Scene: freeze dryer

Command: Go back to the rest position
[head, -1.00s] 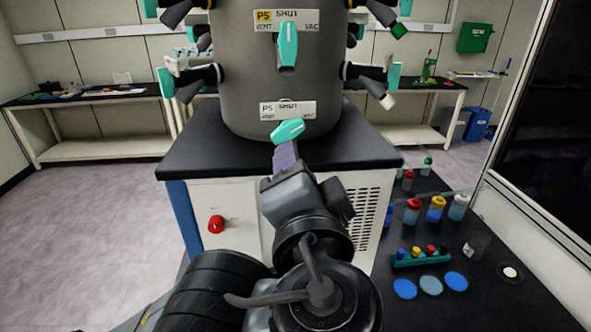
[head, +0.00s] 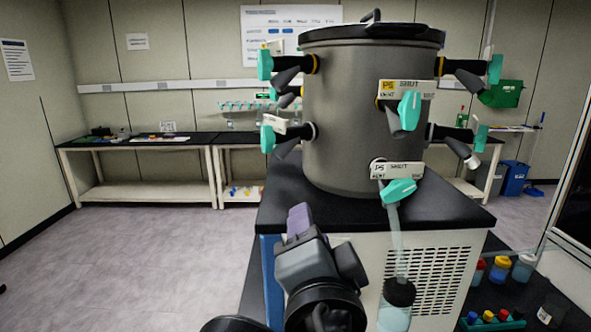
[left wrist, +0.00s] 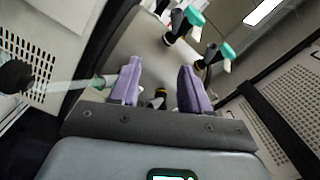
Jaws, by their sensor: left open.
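My left gripper (head: 300,220) is in front of the left front part of the freeze dryer (head: 340,120), and its purple fingers point up toward the drum. In the left wrist view the two fingers (left wrist: 160,88) stand apart with nothing held between them. A flask with a black cap (head: 396,305) hangs by a clear tube from the lower front port, to the right of the gripper. That port's teal valve handle (head: 398,191) sits beneath a label reading P5 SHUT. My right gripper is not in view.
The dryer's black top (head: 450,208) and vented cabinet (head: 425,270) stand close to the gripper's right. Capped bottles (head: 500,268) and a rack of vials (head: 490,322) are at lower right. Open floor (head: 150,260) lies to the left; benches line the back wall.

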